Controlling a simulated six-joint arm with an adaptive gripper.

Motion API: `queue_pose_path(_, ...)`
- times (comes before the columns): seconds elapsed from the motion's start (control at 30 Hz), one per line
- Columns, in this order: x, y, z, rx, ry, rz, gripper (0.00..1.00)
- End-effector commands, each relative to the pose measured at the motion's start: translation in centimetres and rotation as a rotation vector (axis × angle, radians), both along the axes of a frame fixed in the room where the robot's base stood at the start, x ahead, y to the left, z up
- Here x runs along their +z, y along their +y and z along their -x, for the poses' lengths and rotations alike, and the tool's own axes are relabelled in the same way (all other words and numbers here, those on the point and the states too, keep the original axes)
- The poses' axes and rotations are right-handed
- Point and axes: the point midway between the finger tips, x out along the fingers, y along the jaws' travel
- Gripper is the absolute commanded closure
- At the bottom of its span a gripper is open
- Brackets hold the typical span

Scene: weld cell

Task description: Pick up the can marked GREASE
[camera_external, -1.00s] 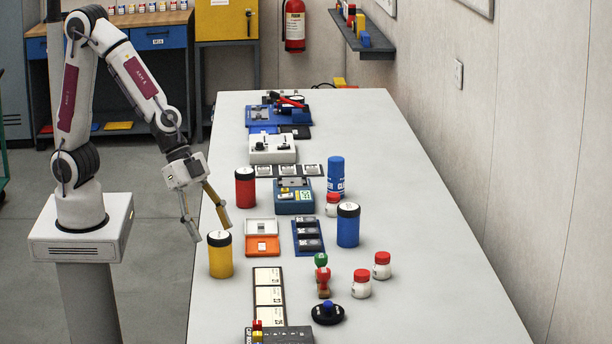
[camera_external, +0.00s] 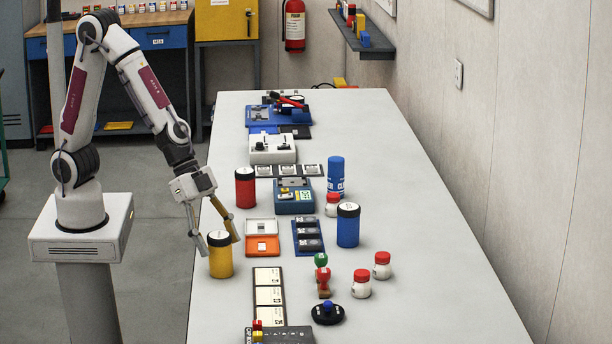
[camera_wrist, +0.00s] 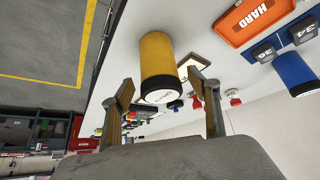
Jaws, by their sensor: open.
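A yellow can (camera_external: 220,258) with a black lid stands upright near the left edge of the bench. It also shows in the wrist view (camera_wrist: 158,62), between my fingertips in the picture. A red can (camera_external: 245,190) and a blue can (camera_external: 348,228), both with black lids, stand upright on the bench. I cannot read which can is marked GREASE; the lid labels are too small. My gripper (camera_external: 218,241) is open and empty, its fingers pointing down near the top of the yellow can, one on each side in the picture. I cannot tell whether they touch it.
The white bench (camera_external: 400,200) holds an orange tray (camera_external: 262,245) and a blue rack (camera_external: 308,236) right of the yellow can. A long panel of cards (camera_external: 269,297) lies nearer the camera. Small red-capped jars (camera_external: 361,284) and a blue CLEANER can (camera_external: 336,176) stand farther right.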

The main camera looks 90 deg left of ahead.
Motion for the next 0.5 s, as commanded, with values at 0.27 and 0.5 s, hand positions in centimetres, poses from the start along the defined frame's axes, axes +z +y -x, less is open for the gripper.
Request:
queue_pose_path(0.27, -0.8, -0.4, -0.4, 0.0, 0.001, -0.001, 0.4)
queue_pose_path(0.5, -1.2, -0.5, -0.6, 0.001, 0.001, -0.002, 0.4)
